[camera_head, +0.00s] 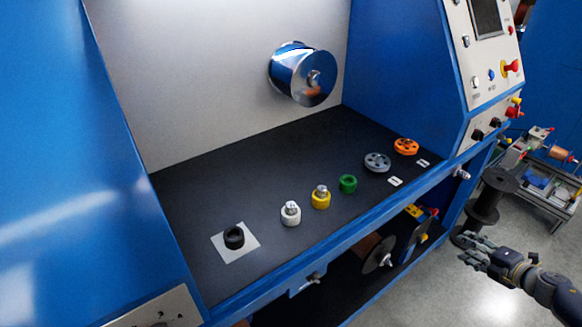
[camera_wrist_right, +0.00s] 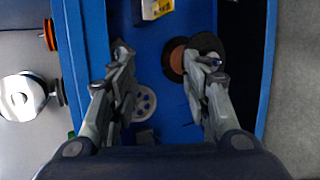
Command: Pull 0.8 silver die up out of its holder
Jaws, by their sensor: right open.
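A silver die (camera_head: 291,207) stands in a white round holder (camera_head: 291,219) on the dark shelf of the blue machine. Another silver die (camera_head: 321,190) stands in a yellow holder (camera_head: 320,202) to its right. I cannot read a size on either die. My right gripper (camera_head: 468,250) is at the lower right, outside the machine's front edge and well apart from both dies. In the right wrist view its two fingers (camera_wrist_right: 167,58) are spread with nothing between them. My left gripper is not in view.
A black holder (camera_head: 234,238) sits on a pale square plate; a green holder (camera_head: 348,184) is right of the yellow one. Grey (camera_head: 377,162) and orange (camera_head: 406,146) pulleys lie farther right. A chrome drum (camera_head: 303,76) juts from the back wall. A blue front rail (camera_head: 350,235) edges the shelf.

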